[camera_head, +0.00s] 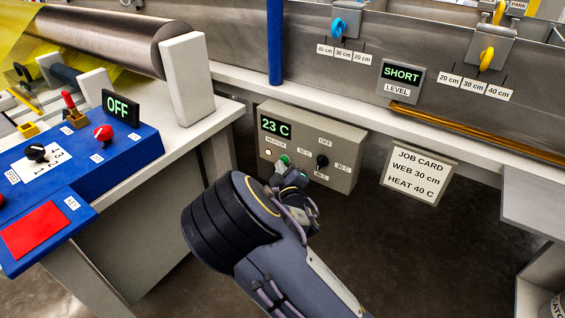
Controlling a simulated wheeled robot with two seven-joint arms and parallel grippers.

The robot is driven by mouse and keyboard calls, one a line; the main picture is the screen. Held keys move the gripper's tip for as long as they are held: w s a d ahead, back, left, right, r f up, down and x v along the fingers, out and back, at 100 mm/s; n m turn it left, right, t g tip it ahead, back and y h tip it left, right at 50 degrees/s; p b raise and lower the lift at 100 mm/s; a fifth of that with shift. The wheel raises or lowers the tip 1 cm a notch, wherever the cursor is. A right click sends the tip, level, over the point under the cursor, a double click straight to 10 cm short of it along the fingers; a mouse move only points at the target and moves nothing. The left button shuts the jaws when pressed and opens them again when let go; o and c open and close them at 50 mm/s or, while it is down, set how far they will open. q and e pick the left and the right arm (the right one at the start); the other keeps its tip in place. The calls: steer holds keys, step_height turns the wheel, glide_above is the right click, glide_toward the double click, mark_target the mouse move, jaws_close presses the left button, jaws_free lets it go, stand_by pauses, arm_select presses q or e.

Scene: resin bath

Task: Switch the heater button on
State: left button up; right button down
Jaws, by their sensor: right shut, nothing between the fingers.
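The heater box (347,150) is a beige panel on the front of the bath, with a display (275,126) reading 23 C. A green button (285,159) sits below the HEATER label (275,142), with a small pale round spot (268,152) to its left. A black knob (321,161) is to the right among temperature labels. My right gripper (284,170) is shut and empty, its tips right at or just below the green button. I cannot tell whether they touch it. The arm hides the box's lower left part. My left gripper is out of view.
A job card (418,174) reading WEB 30 cm, HEAT 40 C hangs right of the box. A blue control console (120,150) with an OFF display (121,106) stands left. A white ledge (428,125) and copper pipe (440,120) run above.

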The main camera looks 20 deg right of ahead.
steer(key=shift+s+a, duration=0.9)
steer(key=shift+a, duration=0.25)
steer(key=shift+s+a, duration=0.9)
steer(key=shift+a, duration=0.25)
steer(key=s+d+f+m+g+y, duration=0.1)
steer(key=s+d+f+m+g, duration=0.45)
steer(key=s+m+g, duration=0.2)
steer(key=s+r+m+g+y, duration=0.15)
steer(key=s+r, duration=0.35)
steer(key=s, duration=0.8)
steer(key=s+r+m+g+y, duration=0.1)
steer(key=s+r+g+y, duration=0.3)
steer(key=s, duration=0.8)
step_height(320, 180, up, 33)
steer(key=t+p, duration=0.1)
steer(key=p, duration=3)
steer(key=shift+s+a+f+h, duration=0.15)
steer(key=shift+s+a+h, duration=0.05)
steer(key=shift+h, duration=0.25)
